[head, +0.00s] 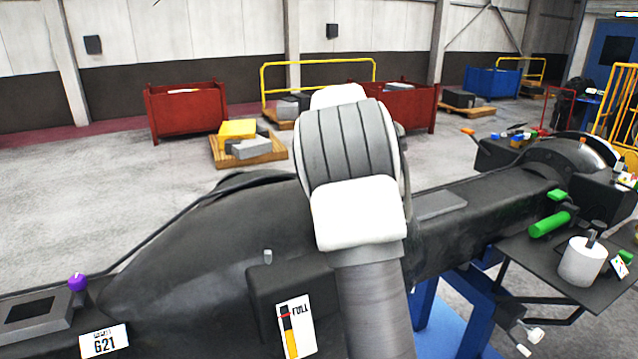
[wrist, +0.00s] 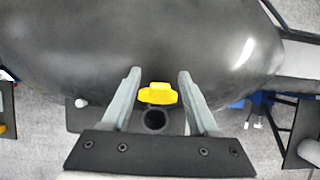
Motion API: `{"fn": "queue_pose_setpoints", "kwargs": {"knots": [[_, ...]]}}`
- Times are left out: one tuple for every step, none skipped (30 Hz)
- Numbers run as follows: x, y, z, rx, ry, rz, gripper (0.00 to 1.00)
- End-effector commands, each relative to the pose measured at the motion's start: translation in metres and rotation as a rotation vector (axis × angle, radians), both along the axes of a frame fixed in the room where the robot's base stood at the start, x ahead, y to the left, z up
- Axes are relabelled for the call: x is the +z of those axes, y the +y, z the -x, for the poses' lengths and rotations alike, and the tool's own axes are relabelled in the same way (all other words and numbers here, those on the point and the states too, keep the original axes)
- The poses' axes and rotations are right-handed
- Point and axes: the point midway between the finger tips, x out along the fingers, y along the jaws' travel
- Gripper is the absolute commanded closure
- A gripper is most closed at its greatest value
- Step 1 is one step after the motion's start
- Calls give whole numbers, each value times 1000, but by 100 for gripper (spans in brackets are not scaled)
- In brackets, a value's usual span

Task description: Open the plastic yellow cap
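The yellow plastic cap (wrist: 158,94) shows in the wrist view, against the dark casting and just beyond a round dark opening (wrist: 154,120). I cannot tell whether the cap touches the opening's rim. My gripper (wrist: 158,78) is open, with one grey finger on each side of the cap and a gap between each finger and it. In the head view my white and grey arm stands in front of the casting; the cap and the gripper's fingers do not show there.
The large dark casting (head: 200,255) spans the foreground. A gauge label (head: 296,328) and a purple knob (head: 77,281) are on its near side. At right, a dark shelf (head: 540,272) holds a white cylinder (head: 580,262) and a green handle (head: 550,224). Red bins (head: 187,112) stand far behind.

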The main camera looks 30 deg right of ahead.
Motion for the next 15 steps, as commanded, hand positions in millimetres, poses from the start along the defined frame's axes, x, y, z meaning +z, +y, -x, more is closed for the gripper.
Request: {"fn": "queue_pose_setpoints", "kwargs": {"knots": [[1,0,0,0,-2,1,40],[1,0,0,0,-2,1,40],[2,0,0,0,-3,1,40],[2,0,-1,0,-4,1,40],[2,0,0,0,-4,1,40],[3,0,0,-1,-5,2,40],[4,0,0,-1,-6,2,40],[6,0,1,0,-6,2,40],[9,0,2,0,-7,2,40],[12,0,4,0,-7,2,40],[16,-1,5,-1,-8,2,40],[22,-1,8,0,-9,3,40],[28,-1,11,0,-9,3,40],[34,-1,14,-1,-10,4,40],[42,-1,18,0,-10,4,40]]}}
